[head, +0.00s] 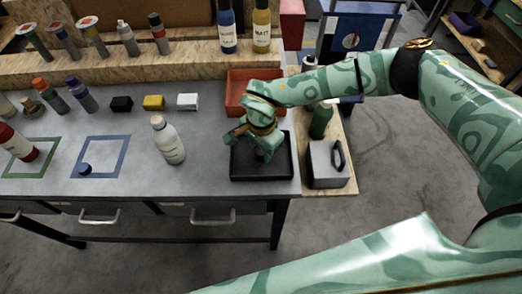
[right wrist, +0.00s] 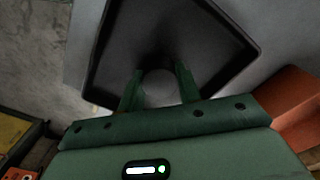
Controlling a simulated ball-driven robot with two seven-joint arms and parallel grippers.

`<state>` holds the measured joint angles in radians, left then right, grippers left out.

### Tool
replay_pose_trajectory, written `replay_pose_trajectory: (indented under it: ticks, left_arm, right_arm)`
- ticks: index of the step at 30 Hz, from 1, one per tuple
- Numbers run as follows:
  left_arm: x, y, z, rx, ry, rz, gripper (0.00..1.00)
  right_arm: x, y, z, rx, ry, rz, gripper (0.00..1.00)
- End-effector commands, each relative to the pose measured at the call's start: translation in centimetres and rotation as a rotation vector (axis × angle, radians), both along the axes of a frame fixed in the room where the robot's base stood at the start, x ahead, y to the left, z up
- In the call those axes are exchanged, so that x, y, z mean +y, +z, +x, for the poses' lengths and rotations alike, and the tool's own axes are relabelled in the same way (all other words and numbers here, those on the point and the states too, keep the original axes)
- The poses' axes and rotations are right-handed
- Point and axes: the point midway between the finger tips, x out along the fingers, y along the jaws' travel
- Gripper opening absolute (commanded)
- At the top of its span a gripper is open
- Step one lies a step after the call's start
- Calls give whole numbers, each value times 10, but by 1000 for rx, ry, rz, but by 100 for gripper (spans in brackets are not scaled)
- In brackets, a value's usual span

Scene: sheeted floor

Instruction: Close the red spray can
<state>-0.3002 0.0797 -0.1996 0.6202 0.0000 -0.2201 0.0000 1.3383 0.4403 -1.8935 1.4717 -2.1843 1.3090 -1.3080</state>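The red spray can (head: 20,146) stands at the left edge of the head view, by the green square outline; its top is cut off by the frame. My right gripper (head: 262,152) points down over the black tray (head: 234,178) at the table's right end. In the right wrist view its two fingers (right wrist: 159,85) are apart, with a pale grey round thing (right wrist: 160,88) between them, possibly a cap. I cannot tell whether the fingers press on it. My left gripper is out of view.
A white bottle (head: 167,142) stands mid-table, left of the tray. A small dark blue cap (head: 85,169) lies in the blue square outline. A red-orange bin (head: 238,84) is behind the tray; a green bottle (head: 321,121) and a grey box (head: 325,165) are right.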

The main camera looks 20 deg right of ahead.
Motion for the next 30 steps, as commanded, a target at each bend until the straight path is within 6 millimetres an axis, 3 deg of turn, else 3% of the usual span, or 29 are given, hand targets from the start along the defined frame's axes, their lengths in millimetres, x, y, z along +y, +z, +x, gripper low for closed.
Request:
replay_pose_trajectory:
  ticks: [12, 20, 30]
  left_arm:
    - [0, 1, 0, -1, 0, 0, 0]
    - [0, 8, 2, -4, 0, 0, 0]
    - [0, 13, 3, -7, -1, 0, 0]
  right_arm:
    - [0, 4, 0, -1, 0, 0, 13]
    - [1, 36, 1, -4, 3, 1, 13]
    - [64, 98, -20, -2, 8, 1, 13]
